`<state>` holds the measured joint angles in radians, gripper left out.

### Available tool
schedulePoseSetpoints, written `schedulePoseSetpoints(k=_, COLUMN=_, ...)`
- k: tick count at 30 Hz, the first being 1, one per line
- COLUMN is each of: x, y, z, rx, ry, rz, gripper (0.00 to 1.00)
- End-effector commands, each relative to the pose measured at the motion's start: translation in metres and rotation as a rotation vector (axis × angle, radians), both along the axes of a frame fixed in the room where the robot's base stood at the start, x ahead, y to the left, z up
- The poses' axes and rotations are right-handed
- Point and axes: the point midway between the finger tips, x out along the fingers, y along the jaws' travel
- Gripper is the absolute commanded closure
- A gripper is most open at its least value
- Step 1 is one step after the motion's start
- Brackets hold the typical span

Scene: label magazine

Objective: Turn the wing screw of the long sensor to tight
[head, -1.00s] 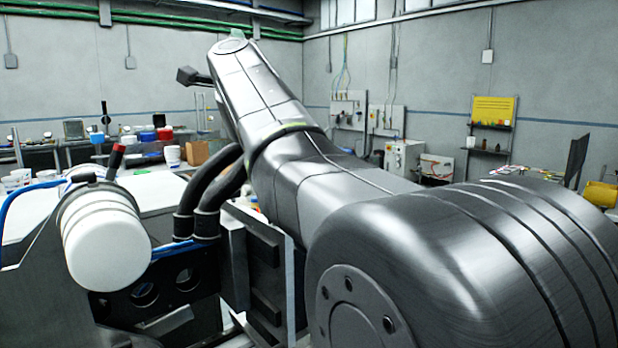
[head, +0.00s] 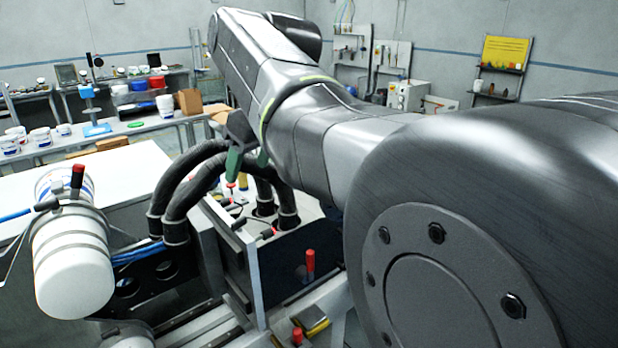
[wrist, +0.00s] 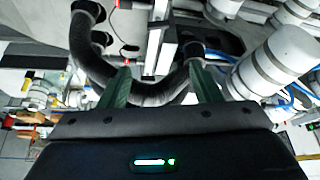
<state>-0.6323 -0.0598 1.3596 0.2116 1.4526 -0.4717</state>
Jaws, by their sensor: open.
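My gripper (head: 246,158) shows in the head view as green fingers pointing down behind the black hoses, above the open machine part. In the wrist view my gripper (wrist: 162,86) has its two green fingers wide apart, with nothing held between them; a black hose passes beyond them. Small red-tipped parts (head: 231,186) lie below the fingers, and a red-ended part (wrist: 125,4) shows at the top of the wrist view. I cannot tell which part is the long sensor or its wing screw; they may be hidden or too small.
Thick black hoses (head: 180,190) arch close beside my gripper. A red handle (head: 310,261) stands on the machine's front right. A bench with tubs (head: 110,132) stands at the back left.

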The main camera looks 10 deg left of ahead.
Motion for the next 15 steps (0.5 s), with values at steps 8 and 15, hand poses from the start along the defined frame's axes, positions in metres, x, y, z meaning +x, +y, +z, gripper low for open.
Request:
schedulePoseSetpoints(k=8, x=-0.002, y=-0.004, z=-0.018, rx=-0.054, ry=0.016, rz=0.022, gripper=0.42)
schedulePoseSetpoints(k=15, x=0.005, y=0.014, z=-0.063, rx=-0.054, ry=0.017, rz=0.022, gripper=0.42)
